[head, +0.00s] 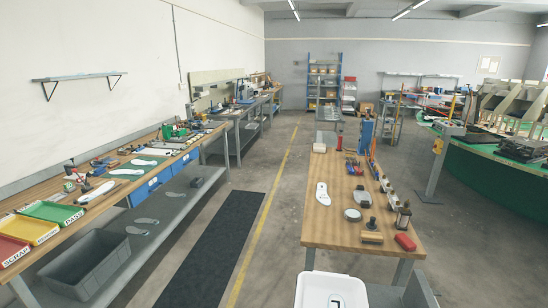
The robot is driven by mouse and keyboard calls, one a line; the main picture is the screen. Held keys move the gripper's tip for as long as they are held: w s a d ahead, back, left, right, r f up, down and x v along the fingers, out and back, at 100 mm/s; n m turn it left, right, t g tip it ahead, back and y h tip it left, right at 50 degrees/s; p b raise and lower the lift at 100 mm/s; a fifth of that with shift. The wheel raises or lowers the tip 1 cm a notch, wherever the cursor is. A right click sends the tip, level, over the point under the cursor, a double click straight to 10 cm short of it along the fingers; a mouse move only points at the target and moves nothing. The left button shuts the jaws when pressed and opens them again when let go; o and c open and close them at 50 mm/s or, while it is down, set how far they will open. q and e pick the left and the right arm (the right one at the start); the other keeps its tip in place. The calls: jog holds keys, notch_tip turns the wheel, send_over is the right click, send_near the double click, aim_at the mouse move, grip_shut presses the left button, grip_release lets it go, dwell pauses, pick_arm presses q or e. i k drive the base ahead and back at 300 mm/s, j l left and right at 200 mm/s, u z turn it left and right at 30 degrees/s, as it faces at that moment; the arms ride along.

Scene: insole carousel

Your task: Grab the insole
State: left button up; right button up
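A white insole (322,193) lies flat on the near wooden table (335,232), close to its left edge. More white insoles lie on the long bench at the left: a near one (95,192), which seems to have a dark part, a middle one (127,172) and several farther back. Grey sole-shaped pieces (146,220) lie on the bench's lower shelf. Which insole the task means cannot be told. Neither of my grippers shows in the head view.
Red, yellow and green trays (55,212) sit at the left bench's near end, above a grey crate (92,262). A white bin (330,289) stands before the table. A green round carousel (490,165) fills the right. The aisle with a dark mat (215,245) is clear.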

aim_at(321, 195)
jog(key=i+j+u, duration=0.1)
jog(key=j+u, duration=0.35)
jog(key=i+j, duration=0.55)
jog(key=i+j+z, duration=0.15)
jog(key=i+j, duration=0.35)
jog(key=j, duration=0.15)
jog(key=i+z, duration=0.85)
jog(key=i, duration=0.15)
jog(key=i+j+z, duration=0.85)
jog(key=i+l, duration=0.1)
